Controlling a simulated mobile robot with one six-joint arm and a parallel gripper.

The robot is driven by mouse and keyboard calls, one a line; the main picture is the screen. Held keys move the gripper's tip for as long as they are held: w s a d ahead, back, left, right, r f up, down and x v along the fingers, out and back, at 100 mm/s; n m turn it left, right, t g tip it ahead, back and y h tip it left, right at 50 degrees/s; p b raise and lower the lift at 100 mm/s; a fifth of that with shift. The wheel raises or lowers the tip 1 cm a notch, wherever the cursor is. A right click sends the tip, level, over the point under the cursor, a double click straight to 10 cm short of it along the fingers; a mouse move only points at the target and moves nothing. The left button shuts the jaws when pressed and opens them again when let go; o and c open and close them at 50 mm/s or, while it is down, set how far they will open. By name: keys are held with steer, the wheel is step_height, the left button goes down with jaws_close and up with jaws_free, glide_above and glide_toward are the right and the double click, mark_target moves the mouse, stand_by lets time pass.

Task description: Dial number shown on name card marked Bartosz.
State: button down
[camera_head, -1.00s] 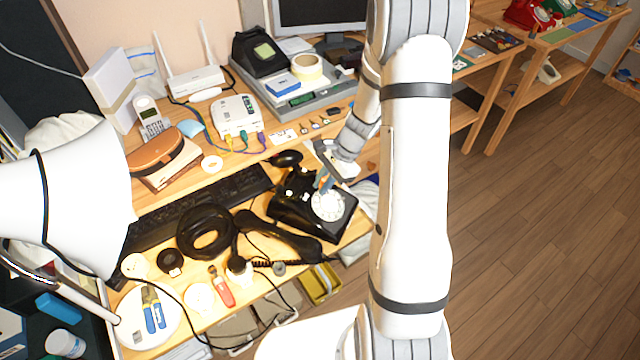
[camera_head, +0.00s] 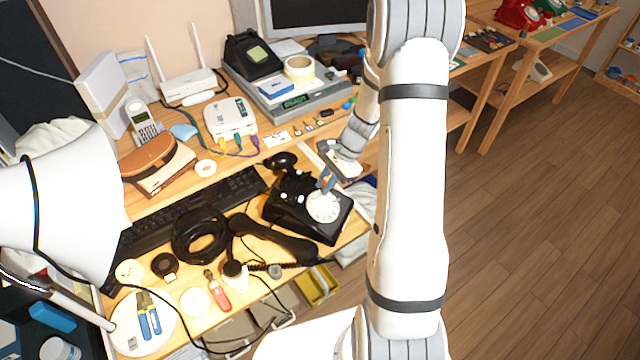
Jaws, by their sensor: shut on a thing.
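The black rotary phone (camera_head: 285,212) stands on the wooden desk with its white dial (camera_head: 323,206) facing up. Its handset (camera_head: 272,238) lies off the phone, in front and to the left. My gripper (camera_head: 325,183) points down at the upper edge of the dial.
A keyboard (camera_head: 190,210), a coiled black ring (camera_head: 200,238) and a screwdriver (camera_head: 218,291) lie left of the phone. A white lamp (camera_head: 60,205) fills the left side. A white box with coloured cables (camera_head: 230,117) stands behind. The floor (camera_head: 540,230) at right is clear.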

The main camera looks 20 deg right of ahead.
steer(key=shift+d+f, duration=0.1)
steer(key=shift+d, duration=0.05)
steer(key=shift+s+d+f, duration=0.2)
steer(key=shift+d, duration=0.25)
stand_by(0.4)
steer(key=shift+s+d+f+b, duration=0.25)
steer(key=shift+s+d+b, duration=0.15)
steer(key=shift+b, duration=0.05)
steer(key=shift+s+d+f, duration=0.15)
steer(key=shift+s, duration=0.05)
steer(key=shift+s+d+r+p, duration=0.15)
steer(key=shift+r+p, duration=0.1)
steer(key=shift+r, duration=0.25)
steer(key=shift+s+d+r+p, duration=0.1)
steer(key=shift+r+p, duration=0.15)
steer(key=shift+r, duration=0.2)
